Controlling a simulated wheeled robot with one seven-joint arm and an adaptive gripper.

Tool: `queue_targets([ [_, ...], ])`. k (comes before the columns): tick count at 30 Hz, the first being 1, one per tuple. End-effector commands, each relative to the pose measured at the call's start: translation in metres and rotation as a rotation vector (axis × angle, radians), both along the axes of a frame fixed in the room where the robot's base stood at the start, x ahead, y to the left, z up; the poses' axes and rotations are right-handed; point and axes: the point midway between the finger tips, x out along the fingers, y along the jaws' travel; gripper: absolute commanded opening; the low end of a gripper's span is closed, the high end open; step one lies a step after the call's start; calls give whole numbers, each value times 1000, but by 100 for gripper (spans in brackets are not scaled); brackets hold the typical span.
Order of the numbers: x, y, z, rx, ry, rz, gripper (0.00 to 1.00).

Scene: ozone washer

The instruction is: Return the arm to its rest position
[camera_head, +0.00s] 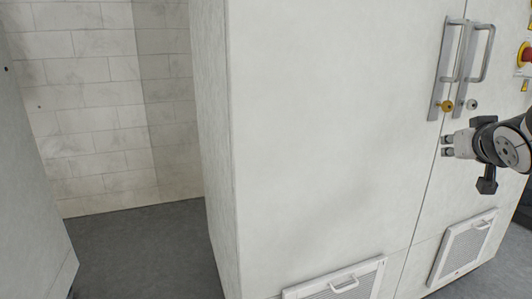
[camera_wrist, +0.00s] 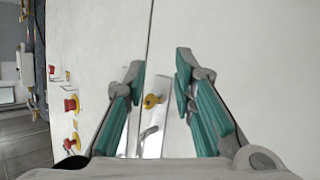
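My gripper (camera_head: 447,146) is at the right of the head view, in front of the white cabinet, a little below the door handles. In the wrist view my gripper (camera_wrist: 160,88) has its two teal-padded fingers spread apart. Nothing is between the fingertips except the view of the cabinet door behind. My arm enters from the right edge of the head view and is partly cut off. The head view is too small to judge the gap to the door.
The white cabinet (camera_head: 320,150) has closed double doors, metal handles (camera_head: 447,65), a yellow key (camera_head: 447,106) and lower vents (camera_head: 340,284). A red emergency button (camera_head: 526,54) sits at the far right. Grey floor (camera_head: 145,250) lies open at the left, before a tiled wall (camera_head: 95,110).

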Motion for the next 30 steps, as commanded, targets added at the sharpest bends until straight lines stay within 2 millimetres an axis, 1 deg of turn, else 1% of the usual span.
queue_targets([
  [1, -16, 16, -6, 14, 58, -16, 24],
  [5, -65, 51, -32, 69, 237, -55, 24],
  [6, -82, 62, -41, 88, 296, -60, 24],
  [8, -110, 81, -55, 118, 385, -62, 24],
  [9, -129, 94, -64, 137, 447, -59, 24],
  [11, -160, 113, -77, 166, 542, -47, 24],
  [12, -180, 126, -86, 187, 604, -36, 24],
  [14, -211, 145, -98, 214, 694, -14, 24],
  [15, -230, 155, -104, 229, 750, 1, 24],
  [18, -272, 178, -117, 261, 871, 43, 24],
  [21, -308, 196, -126, 287, 975, 86, 24],
  [26, -361, 219, -135, 314, 1122, 160, 24],
  [27, -374, 223, -137, 320, 1158, 179, 24],
  [28, -383, 227, -137, 324, 1182, 191, 24],
  [30, -376, 225, -122, 322, 1164, 185, 24],
])
